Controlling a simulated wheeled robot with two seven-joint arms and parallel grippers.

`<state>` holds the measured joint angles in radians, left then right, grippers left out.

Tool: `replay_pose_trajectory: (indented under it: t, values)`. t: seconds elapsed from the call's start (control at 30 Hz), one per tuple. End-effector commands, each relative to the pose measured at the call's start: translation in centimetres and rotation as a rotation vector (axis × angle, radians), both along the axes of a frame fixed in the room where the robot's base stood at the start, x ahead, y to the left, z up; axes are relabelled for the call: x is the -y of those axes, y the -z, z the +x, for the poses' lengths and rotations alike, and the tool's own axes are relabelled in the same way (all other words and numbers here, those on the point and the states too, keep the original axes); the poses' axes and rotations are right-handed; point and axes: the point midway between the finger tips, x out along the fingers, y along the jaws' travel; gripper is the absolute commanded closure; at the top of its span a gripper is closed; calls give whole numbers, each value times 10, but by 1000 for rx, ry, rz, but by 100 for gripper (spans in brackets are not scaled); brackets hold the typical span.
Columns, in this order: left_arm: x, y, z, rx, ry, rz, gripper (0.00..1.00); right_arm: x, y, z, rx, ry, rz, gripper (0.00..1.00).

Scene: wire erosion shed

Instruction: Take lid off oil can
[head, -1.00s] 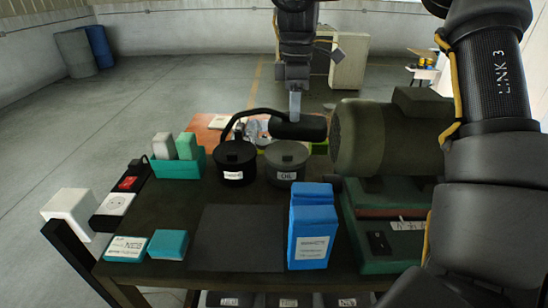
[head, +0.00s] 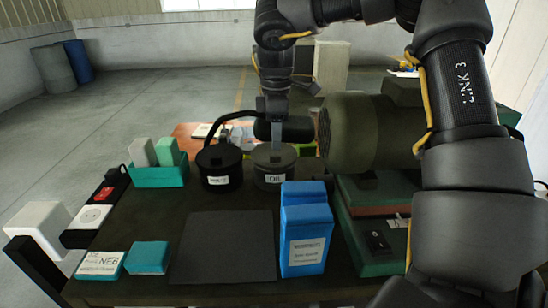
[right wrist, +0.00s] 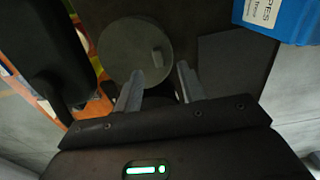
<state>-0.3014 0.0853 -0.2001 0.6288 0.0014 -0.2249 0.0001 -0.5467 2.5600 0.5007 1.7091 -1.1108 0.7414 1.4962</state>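The oil can (head: 273,176) is a round dark can with a grey lid and a white label reading OIL, standing upright on the dark bench. In the right wrist view its round lid (right wrist: 122,52) has a small raised knob (right wrist: 157,59). The lid sits on the can. My right gripper (head: 275,142) is just above the lid, pointing down. In the right wrist view its two fingers (right wrist: 160,80) are apart with nothing between them, and the knob lies just ahead of the gap. My left gripper is not in view.
A similar black can (head: 219,178) stands close on the left. A large motor-like machine (head: 355,132) stands right of the oil can. Blue boxes (head: 306,240) are in front. A dark mat (head: 223,250) lies clear at the front, and a teal holder (head: 160,177) is at left.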

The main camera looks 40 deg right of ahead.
Motion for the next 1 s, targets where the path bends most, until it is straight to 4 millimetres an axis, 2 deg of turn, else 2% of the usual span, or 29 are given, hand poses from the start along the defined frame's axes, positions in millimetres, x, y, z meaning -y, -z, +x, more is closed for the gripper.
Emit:
replay_pose_trajectory:
  t: [0.13, 0.4, 0.7, 1.0]
  values:
    - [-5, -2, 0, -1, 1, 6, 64, 1, 9, 1, -3, 0, -1, 60]
    - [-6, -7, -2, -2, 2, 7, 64, 1, 46, 3, -3, 0, -2, 60]
    - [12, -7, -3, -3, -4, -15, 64, 1, 52, 4, 0, 1, 0, 60]
    - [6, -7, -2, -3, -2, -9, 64, 1, 52, 4, 0, 1, 0, 98]
